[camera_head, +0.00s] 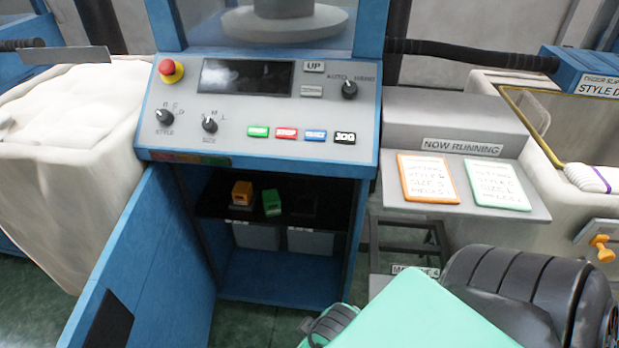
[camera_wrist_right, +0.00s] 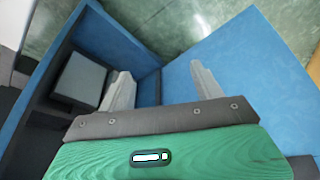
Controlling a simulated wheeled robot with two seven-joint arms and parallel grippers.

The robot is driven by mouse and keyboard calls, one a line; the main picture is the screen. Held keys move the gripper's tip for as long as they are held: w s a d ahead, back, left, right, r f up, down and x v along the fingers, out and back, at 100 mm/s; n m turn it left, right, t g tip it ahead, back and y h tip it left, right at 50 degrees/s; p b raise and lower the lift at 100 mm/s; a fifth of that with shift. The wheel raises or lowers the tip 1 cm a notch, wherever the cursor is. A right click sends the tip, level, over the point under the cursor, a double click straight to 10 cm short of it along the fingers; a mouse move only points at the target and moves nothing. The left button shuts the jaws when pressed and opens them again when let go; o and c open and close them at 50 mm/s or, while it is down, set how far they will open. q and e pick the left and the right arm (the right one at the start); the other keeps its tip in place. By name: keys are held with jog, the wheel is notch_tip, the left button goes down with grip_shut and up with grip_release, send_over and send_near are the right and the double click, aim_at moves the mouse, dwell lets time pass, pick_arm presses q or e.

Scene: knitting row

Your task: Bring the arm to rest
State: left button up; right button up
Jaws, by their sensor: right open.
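My right arm (camera_head: 430,315), with a green cover and black ribbed joint, comes in at the lower right of the head view, in front of the open cabinet. In the right wrist view my right gripper (camera_wrist_right: 160,80) has its two pale fingers spread wide apart with nothing between them. Beyond the fingers are the blue cabinet interior and the blue door panel (camera_wrist_right: 255,70). In the head view the fingers cannot be made out. My left gripper is not in view.
The open blue cabinet door (camera_head: 150,265) swings out at left. Inside, a shelf holds an orange block (camera_head: 242,193) and a green block (camera_head: 271,203). The control panel (camera_head: 260,105) stands above. At right, a grey ledge (camera_head: 520,200) carries an orange-edged card (camera_head: 427,178) and a green-edged card (camera_head: 497,185).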

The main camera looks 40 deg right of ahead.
jog(key=shift+s+a+r+y, duration=0.25)
jog(key=shift+s+a+y, duration=0.05)
jog(key=shift+s+a, duration=0.25)
